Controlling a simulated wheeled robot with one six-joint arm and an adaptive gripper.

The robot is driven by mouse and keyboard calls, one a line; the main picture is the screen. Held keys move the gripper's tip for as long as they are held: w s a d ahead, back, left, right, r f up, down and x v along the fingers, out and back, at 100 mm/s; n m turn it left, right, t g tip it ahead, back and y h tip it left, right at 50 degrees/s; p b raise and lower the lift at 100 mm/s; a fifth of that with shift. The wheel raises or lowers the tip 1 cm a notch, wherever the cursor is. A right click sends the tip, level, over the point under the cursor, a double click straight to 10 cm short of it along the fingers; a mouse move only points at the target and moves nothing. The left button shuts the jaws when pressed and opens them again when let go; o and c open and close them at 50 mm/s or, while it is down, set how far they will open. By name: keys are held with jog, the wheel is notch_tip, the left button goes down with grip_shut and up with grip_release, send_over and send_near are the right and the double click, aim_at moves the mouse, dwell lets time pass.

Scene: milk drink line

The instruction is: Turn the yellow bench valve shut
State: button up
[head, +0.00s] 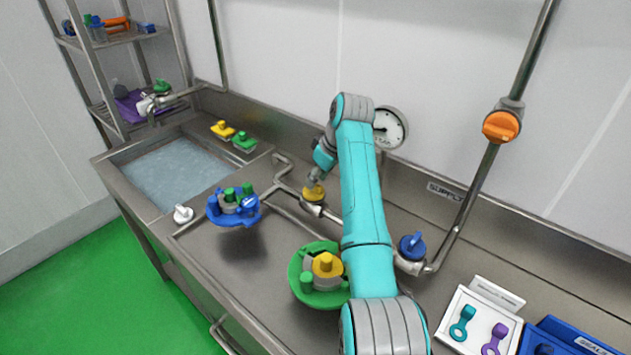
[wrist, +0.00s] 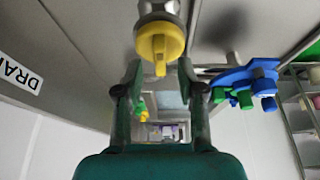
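The yellow bench valve (head: 314,193) sits on the steel pipe along the back of the bench. In the wrist view its round yellow body and handle (wrist: 160,45) show at the top centre, with the handle pointing down the picture. My gripper (head: 313,180) is at the valve, close above it. In the wrist view the two fingers of my gripper (wrist: 160,70) stand apart on either side of the handle's end. They look open, with a gap on each side. I cannot tell whether either touches the handle.
A blue valve (head: 412,246) and an orange wall valve (head: 501,126) are on the right pipe. A gauge (head: 389,128) is behind my arm. The sink (head: 170,172) is left.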

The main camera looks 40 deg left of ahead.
jog(key=shift+x, duration=1.15)
grip_shut()
jog(key=shift+m, duration=0.3)
jog(key=m+t, duration=0.1)
jog(key=m, duration=0.2)
jog(key=shift+s+m+t, duration=0.15)
jog(key=shift+m+t, duration=0.15)
jog(key=m, duration=0.2)
jog(key=m+t+h, duration=0.1)
jog(key=m, duration=0.1)
jog(key=shift+s+a+m+h, duration=0.1)
jog(key=shift+m+h, duration=0.2)
jog(key=m, duration=0.2)
jog(key=m+t+h, duration=0.1)
jog(key=m, duration=0.1)
jog(key=shift+h, duration=0.3)
jog(key=m+h, duration=0.1)
jog(key=m, duration=0.4)
jog(key=shift+a+t+h, duration=0.15)
jog(key=shift+t+h, duration=0.15)
jog(key=shift+h, duration=0.1)
